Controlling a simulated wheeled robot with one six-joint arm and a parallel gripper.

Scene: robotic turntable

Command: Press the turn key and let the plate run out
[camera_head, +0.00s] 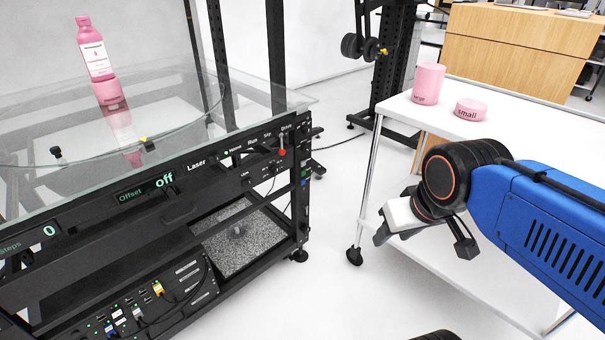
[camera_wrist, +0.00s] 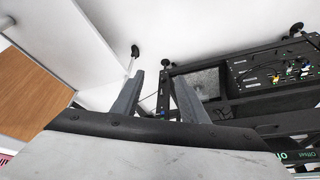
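The glass plate (camera_head: 180,118) is the round top of the turntable rig at left. A pink bottle (camera_head: 95,52) stands upright on a pink block (camera_head: 109,94) on it. The black front panel (camera_head: 197,174) carries small keys with labels such as Laser, Home and Run. The turn key cannot be told apart for sure at this size. The Offset display (camera_head: 146,189) reads off and the Steps display (camera_head: 47,232) reads 0. My gripper (camera_wrist: 156,76) is open and empty, its two fingers apart. In the head view it hangs right of the rig, apart from the panel.
A white table (camera_head: 520,141) at right bears a pink cylinder (camera_head: 428,83) and a low pink disc (camera_head: 470,109) labelled small. A red-tipped switch (camera_head: 282,151) sits at the panel's right end. Clear floor (camera_head: 335,215) lies between rig and table.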

